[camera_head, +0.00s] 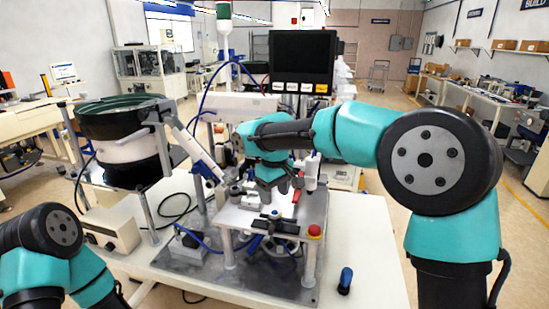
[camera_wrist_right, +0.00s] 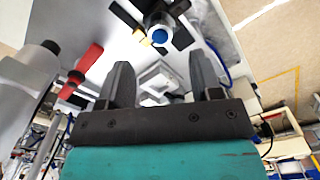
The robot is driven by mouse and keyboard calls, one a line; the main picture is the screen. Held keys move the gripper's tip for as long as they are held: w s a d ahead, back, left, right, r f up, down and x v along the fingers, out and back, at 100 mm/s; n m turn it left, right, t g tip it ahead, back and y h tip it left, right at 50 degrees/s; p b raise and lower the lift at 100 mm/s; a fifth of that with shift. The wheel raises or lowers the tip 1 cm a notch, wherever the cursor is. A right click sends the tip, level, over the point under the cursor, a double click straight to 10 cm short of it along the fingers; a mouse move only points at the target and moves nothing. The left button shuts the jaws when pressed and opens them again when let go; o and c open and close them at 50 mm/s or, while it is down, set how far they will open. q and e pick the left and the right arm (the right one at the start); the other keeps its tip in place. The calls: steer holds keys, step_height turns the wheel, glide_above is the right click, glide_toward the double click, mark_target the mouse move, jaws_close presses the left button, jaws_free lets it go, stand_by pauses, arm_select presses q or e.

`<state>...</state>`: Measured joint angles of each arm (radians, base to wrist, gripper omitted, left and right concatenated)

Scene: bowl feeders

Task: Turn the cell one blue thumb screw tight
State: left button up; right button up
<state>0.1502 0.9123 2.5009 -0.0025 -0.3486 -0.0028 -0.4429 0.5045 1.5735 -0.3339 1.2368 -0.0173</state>
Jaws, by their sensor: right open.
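A blue round screw head (camera_wrist_right: 160,36) sits inside a pale metal ring on a dark cross-shaped fixture, at the top of the right wrist view. In the head view, a small blue-topped part (camera_head: 275,214) shows on a dark bar on the raised plate; I cannot tell surely that it is the same screw. My right gripper (camera_head: 283,188) is open and points down over the plate. In the wrist view, its two fingers (camera_wrist_right: 160,75) are apart with nothing gripped, and the blue head lies beyond the fingertips, not between them. Only links of my left arm show.
A red-handled tool (camera_wrist_right: 84,68) lies beside the fingers. A red button (camera_head: 314,231) is at the plate's right corner. A bowl feeder (camera_head: 125,118) stands left. A blue-topped object (camera_head: 345,280) stands on the front right table, with bare tabletop around it.

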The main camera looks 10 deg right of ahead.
mark_target(275, 213)
step_height(275, 213, up, 12)
steer(key=shift+f, duration=0.25)
steer(key=shift+f, duration=0.1)
